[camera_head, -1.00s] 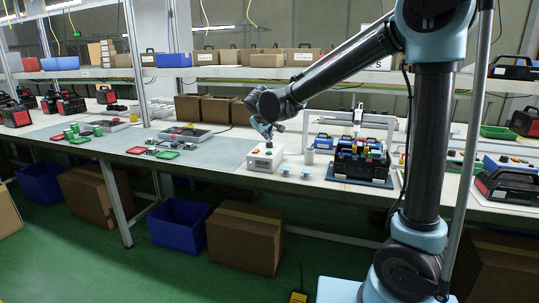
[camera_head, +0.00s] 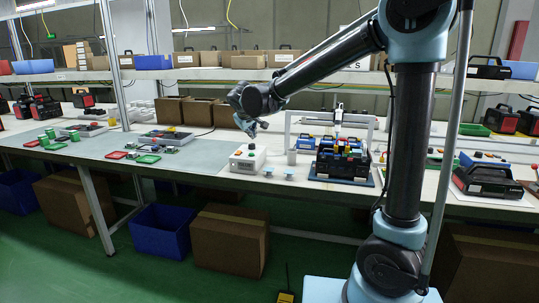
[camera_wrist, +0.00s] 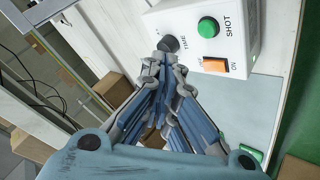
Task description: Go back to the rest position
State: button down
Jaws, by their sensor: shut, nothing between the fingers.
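My gripper (camera_head: 250,130) is just above the white control box (camera_head: 247,158) on the workbench. Its fingers are together, with nothing seen between them. In the wrist view my gripper (camera_wrist: 163,62) points toward the same control box (camera_wrist: 237,30). That box has a green button (camera_wrist: 208,26) marked SHOT, an orange switch (camera_wrist: 215,65) and a dark knob (camera_wrist: 167,46). The fingertips appear close to the knob. I cannot tell whether they touch it. My arm is bent, with its forearm reaching left and down over the bench.
A black multi-part device (camera_head: 342,160) stands on a dark mat right of the box, under a grey frame (camera_head: 376,128). Red and green trays (camera_head: 148,158) lie to the left. A shelf (camera_head: 215,74) with cartons runs above the bench. A blue bin (camera_head: 162,230) and carton (camera_head: 229,240) stand below.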

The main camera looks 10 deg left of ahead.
jog(key=s+d+f+m+g+h, duration=0.1)
jog(key=s+d+m, duration=0.15)
jog(key=d, duration=0.85)
jog(key=s+d+f+m+g+h, duration=0.1)
jog(key=s+d, duration=0.2)
jog(key=d, duration=0.7)
jog(key=s+d+f+m+g, duration=0.1)
jog(key=s+d+f+m, duration=0.15)
jog(key=d, duration=0.85)
jog(key=s+d+f+m+g, duration=0.1)
jog(key=s+d+f, duration=0.3)
jog(key=s, duration=0.3)
jog(key=s+d+f+m+g, duration=0.1)
jog(key=s+d+f, duration=0.3)
jog(key=s, duration=0.4)
jog(key=s+d+f+m+g+y, duration=0.1)
jog(key=s+d+f+m, duration=0.1)
jog(key=s+d+f, duration=0.3)
jog(key=s, duration=0.3)
jog(key=shift+d+g, duration=0.3)
jog(key=shift+g, duration=0.1)
jog(key=shift+w, duration=0.1)
jog(key=shift+w+f, duration=0.15)
jog(key=shift+w, duration=0.2)
jog(key=shift+s, duration=0.1)
